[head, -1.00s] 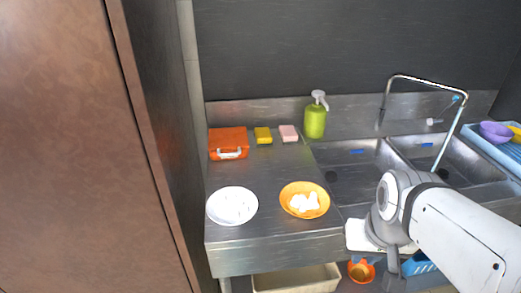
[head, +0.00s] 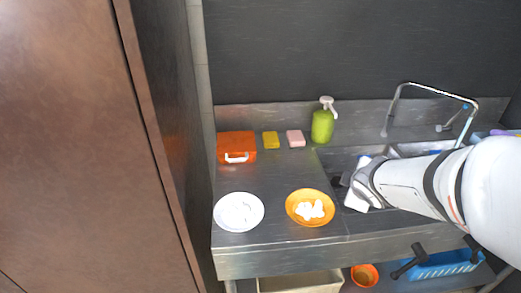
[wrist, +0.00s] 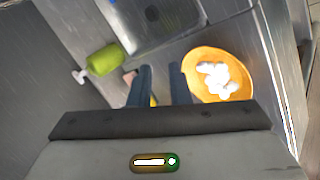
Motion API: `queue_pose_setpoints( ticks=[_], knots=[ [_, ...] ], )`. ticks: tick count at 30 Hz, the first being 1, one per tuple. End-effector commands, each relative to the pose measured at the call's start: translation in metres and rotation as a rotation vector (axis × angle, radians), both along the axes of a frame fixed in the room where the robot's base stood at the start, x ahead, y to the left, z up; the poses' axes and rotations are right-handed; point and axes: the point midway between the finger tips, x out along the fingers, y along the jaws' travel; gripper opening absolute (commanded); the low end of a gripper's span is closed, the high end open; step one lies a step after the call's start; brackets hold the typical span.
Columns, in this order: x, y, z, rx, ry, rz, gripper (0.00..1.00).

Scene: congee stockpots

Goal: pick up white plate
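An orange plate (head: 294,215) with white pieces sits between the white plate and my gripper. An orange case (head: 236,145), yellow sponge (head: 271,140), pink sponge (head: 295,138) and green soap bottle (head: 321,127) stand behind. A brown cabinet (head: 75,150) rises at left.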

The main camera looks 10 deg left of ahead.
Motion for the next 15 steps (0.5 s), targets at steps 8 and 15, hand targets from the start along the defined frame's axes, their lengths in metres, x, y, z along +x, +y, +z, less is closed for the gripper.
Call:
queue_pose_setpoints(
  ticks=[8, 15],
  knots=[
    [0.012, 0.119, -0.029, -0.2, -0.079, 0.998, 0.17],
    [-0.039, 0.166, -0.055, -0.169, -0.097, 1.53, 0.17]
  ],
)
